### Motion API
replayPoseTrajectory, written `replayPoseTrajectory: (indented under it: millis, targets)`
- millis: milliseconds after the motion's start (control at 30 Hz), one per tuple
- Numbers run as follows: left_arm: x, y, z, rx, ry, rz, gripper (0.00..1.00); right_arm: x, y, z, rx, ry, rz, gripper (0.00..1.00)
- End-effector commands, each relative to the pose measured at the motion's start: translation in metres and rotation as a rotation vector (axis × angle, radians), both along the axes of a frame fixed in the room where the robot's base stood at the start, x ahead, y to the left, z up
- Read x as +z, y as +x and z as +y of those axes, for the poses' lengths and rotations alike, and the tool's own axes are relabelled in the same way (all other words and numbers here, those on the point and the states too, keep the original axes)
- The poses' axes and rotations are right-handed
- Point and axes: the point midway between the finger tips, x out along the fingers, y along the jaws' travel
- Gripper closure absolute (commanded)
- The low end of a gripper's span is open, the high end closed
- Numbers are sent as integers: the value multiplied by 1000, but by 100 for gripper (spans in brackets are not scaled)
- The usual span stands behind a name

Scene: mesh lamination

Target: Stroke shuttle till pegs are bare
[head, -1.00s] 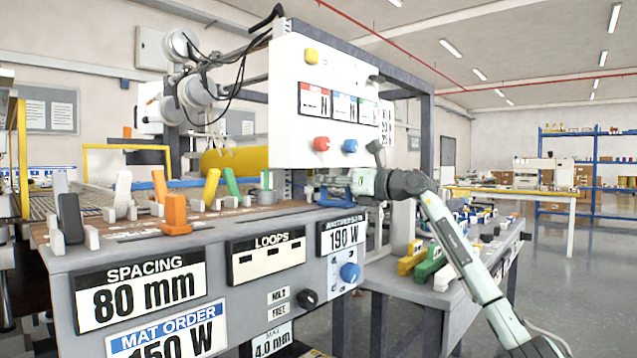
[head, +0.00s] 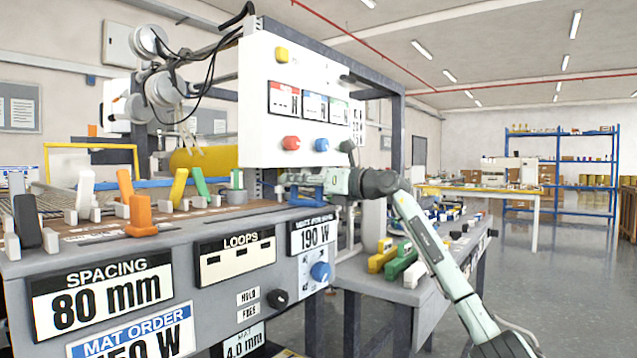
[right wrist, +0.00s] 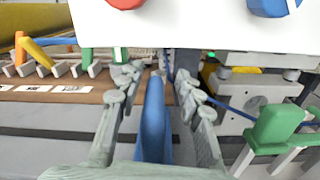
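A blue upright part (right wrist: 153,120), perhaps the shuttle's handle, stands between the fingers of my right gripper (right wrist: 156,85) in the right wrist view. Gaps show on both sides of it, so the fingers look open around it. In the head view my right gripper (head: 300,178) is at the right end of the machine's deck, below the white panel, with blue (head: 335,180) beside it. Orange (head: 139,216), yellow (head: 178,188) and green (head: 201,184) levers stand along the deck. I cannot tell which parts are the pegs or whether they hold loops. My left gripper is not in view.
The white control panel (head: 300,130) hangs close above my right gripper. A grey side bench (head: 425,290) carries yellow, green and white blocks; the green block (right wrist: 277,125) is right of the gripper. The front sign (head: 236,252) reads LOOPS with dashes. Open floor lies right.

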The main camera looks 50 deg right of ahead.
Motion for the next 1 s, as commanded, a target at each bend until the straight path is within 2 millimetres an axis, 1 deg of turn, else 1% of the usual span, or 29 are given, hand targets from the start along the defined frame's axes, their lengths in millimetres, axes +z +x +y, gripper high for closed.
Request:
replayPoseTrajectory:
  millis: [167,500,600,700,800,1000]
  targets:
    - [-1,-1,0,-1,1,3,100,-2,-25,-2,0,-1,4,64]
    - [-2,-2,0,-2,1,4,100,0,-88,-7,-1,0,0,64]
    - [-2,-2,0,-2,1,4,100,0,-101,-9,-2,0,-1,64]
    - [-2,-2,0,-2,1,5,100,1,-109,-9,-2,0,-1,64]
    - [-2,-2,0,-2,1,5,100,1,-112,-10,-2,-1,-2,64]
    - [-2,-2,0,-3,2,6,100,1,-113,-10,-2,-1,-2,64]
